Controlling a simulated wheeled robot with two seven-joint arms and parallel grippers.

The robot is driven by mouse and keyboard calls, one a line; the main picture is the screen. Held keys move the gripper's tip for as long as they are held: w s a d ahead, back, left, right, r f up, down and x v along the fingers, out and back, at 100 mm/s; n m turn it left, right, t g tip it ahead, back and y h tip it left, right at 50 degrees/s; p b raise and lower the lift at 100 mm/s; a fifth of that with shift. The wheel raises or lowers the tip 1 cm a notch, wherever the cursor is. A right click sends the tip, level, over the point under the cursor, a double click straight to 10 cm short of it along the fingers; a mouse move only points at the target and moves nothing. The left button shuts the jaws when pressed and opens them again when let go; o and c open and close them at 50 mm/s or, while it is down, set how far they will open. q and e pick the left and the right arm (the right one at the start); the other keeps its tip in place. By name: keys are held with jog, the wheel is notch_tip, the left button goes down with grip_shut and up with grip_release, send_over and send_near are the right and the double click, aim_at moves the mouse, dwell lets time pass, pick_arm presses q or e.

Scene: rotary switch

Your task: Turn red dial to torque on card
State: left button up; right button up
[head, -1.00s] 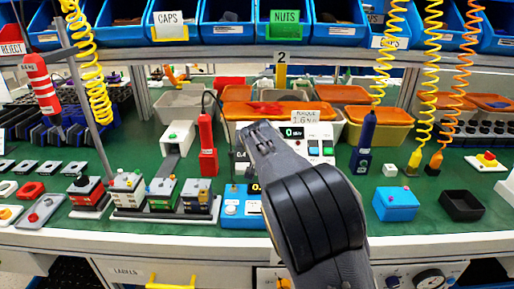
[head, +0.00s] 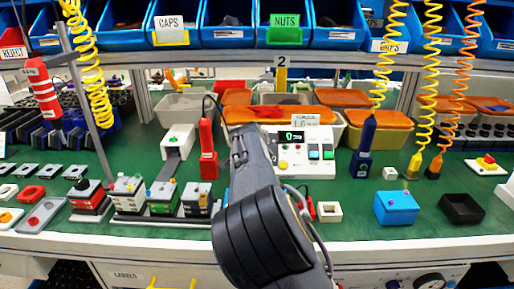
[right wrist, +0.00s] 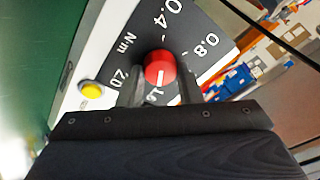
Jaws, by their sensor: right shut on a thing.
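The red dial (right wrist: 160,68) sits on a dark scale plate (right wrist: 205,30) in the right wrist view. The plate reads 0.4, 0.8, 2.0 and N·m, and a partly covered 1.6 is at the bottom. The dial's white mark points down, toward the 1.6. My right gripper (right wrist: 160,84) has a finger on each side of the dial and is shut on it. In the head view my right gripper (head: 239,147) hides the dial. The torque card (head: 305,121) stands above the white unit (head: 307,168); its figure looks like 1.6. My left gripper is out of view.
The white unit has a small green-digit display (head: 291,136) and coloured buttons. A red hanging tool (head: 207,150) is close left of my gripper, a blue one (head: 365,145) further right.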

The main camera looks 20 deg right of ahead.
jog(key=shift+f, duration=0.1)
dwell(0.4)
jog(key=o, duration=0.7)
jog(key=v, duration=0.7)
jog(key=shift+s+a+r+p, duration=0.2)
jog(key=shift+s+r+p, duration=0.1)
jog(key=shift+p, duration=0.1)
